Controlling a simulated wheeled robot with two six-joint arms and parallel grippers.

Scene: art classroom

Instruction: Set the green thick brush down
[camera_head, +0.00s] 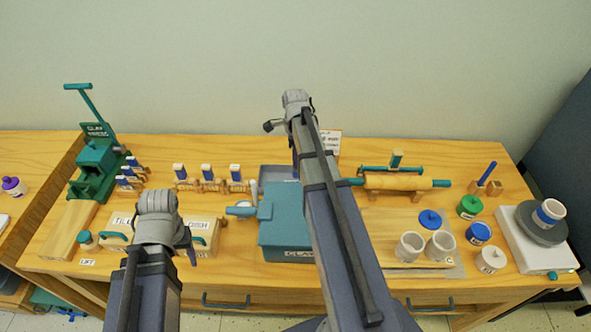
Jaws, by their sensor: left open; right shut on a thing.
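My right gripper (292,127) is at the back middle of the table, close to the wall, at the end of my long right arm. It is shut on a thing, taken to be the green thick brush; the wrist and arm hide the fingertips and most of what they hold. No green thick brush can be clearly made out elsewhere. My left gripper (188,252) is open over the front left of the table, by the wooden blocks with green handles (203,238). Its fingers are partly hidden by its wrist.
A teal clay box (283,232) stands mid-table beside my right arm. A rack of blue-topped tools (208,186) is left of it. A green clay press (95,160) stands far left. A rolling pin (400,181), jars (470,206), cups (440,245) and a white wheel (535,248) fill the right.

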